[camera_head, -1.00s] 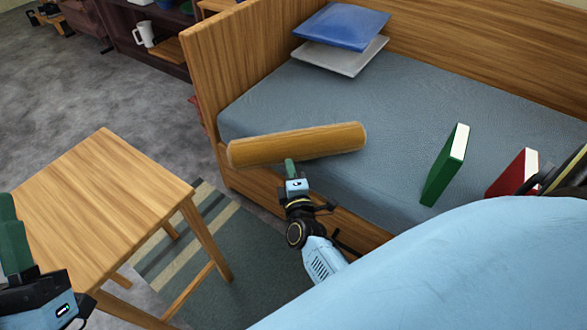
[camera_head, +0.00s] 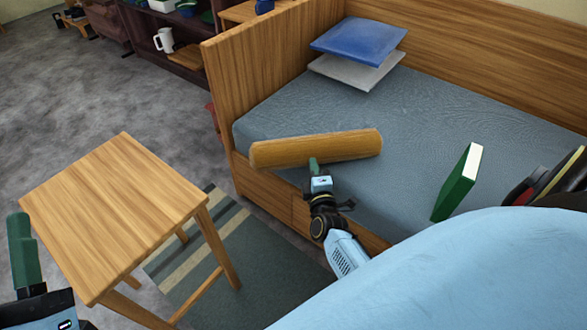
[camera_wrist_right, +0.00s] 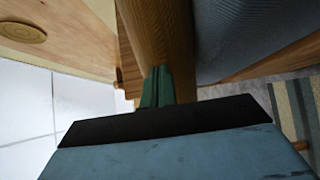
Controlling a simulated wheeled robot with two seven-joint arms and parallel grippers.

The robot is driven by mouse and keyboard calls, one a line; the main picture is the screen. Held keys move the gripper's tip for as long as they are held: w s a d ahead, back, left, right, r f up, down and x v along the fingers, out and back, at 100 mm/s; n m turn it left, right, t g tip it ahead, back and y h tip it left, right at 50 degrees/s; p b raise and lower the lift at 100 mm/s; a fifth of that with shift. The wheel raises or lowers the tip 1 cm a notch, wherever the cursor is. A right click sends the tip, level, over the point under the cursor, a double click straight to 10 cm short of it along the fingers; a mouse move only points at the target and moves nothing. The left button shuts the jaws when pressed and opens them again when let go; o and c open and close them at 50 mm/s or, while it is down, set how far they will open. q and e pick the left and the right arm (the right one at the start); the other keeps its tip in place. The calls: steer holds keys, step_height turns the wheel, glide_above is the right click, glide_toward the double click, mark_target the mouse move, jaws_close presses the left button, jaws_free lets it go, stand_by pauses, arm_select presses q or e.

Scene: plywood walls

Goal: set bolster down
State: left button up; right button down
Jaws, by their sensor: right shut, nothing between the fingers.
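The bolster (camera_head: 275,153) is a long tan-brown roll at the near edge of the bed (camera_head: 335,108), by its left corner. It looks to lie along the mattress edge; its underside is hidden. My right gripper (camera_head: 313,163) has its green fingertips at the bolster's near side, shut with nothing between them. In the right wrist view the bolster (camera_wrist_right: 160,35) runs away just beyond the fingers (camera_wrist_right: 157,88); whether they touch it is unclear. My left gripper (camera_head: 24,250) is at the lower left edge, away from the bolster, and its opening does not show.
A wooden table (camera_head: 120,205) stands at left, with a striped rug (camera_head: 225,285) between it and the bed. A blue pillow (camera_head: 358,45) lies above a grey one (camera_head: 355,70) on the bed. A green book (camera_head: 457,185) stands at right. The mattress middle is clear.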

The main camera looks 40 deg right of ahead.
steer(key=d, duration=0.2)
steer(key=shift+w+d, duration=0.25)
steer(key=shift+d, duration=0.15)
steer(key=shift+a, duration=0.15)
